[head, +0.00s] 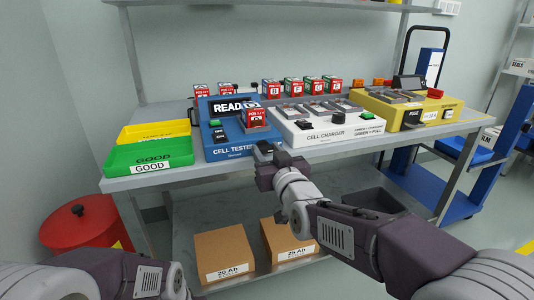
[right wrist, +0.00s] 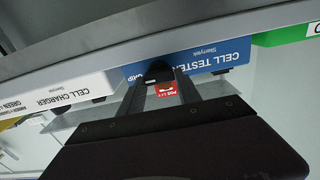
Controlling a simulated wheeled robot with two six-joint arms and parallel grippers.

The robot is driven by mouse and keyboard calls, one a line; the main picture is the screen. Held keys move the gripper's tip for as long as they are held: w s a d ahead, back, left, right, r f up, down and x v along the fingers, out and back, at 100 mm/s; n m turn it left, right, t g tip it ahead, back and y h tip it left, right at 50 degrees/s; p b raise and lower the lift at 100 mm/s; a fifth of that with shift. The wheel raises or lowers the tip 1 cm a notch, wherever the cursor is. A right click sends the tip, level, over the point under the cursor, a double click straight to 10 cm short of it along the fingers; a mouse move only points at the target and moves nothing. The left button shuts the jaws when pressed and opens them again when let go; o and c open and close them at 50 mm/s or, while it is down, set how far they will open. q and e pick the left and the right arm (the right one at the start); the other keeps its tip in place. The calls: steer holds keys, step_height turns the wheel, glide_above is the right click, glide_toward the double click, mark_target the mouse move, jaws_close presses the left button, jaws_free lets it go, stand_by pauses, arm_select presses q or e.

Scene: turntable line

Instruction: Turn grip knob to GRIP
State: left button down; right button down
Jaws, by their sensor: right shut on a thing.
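The blue cell tester (head: 228,149) stands on the bench with a lit READY display (head: 228,106) and a red-labelled cell (head: 256,118) in it. My right gripper (head: 266,152) is at the tester's front right edge, hiding the knob there in the head view. In the right wrist view a black knob (right wrist: 158,71) sits on the tester's front face (right wrist: 215,58), between the fingertips of my right gripper (right wrist: 160,84). The gripper is shut on the knob. The label beside it is mostly covered, so the knob's setting cannot be read. My left gripper is out of view.
The white cell charger (head: 318,133) stands right of the tester, with a yellow fixture (head: 420,112) beyond. Green (head: 150,154) and yellow (head: 154,131) trays are on the left. Cardboard boxes (head: 224,253) fill part of the lower shelf.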

steer(key=c, duration=0.8)
jaws_free()
steer(key=shift+c, duration=0.2)
steer(key=p+v, duration=0.3)
steer(key=v, duration=0.5)
steer(key=w+d+f+m+h+p, duration=0.1)
steer(key=w+d+f+m+h, duration=0.15)
steer(key=d, duration=0.45)
steer(key=s+d+f+g+h+p, duration=0.1)
steer(key=s+d+f+g, duration=0.15)
steer(key=f, duration=0.45)
steer(key=s+d+f+g+h, duration=0.1)
steer(key=d+f+g+h, duration=0.1)
steer(key=d+f+g, duration=0.3)
steer(key=s+f+g, duration=0.7)
steer(key=s+f, duration=0.7)
steer(key=s, duration=0.1)
step_height(320, 180, up, 38)
steer(key=s+m+g+p, duration=0.1)
steer(key=s+p, duration=0.1)
steer(key=p, duration=3.6)
steer(key=shift+s+d, duration=0.2)
steer(key=shift+s, duration=0.1)
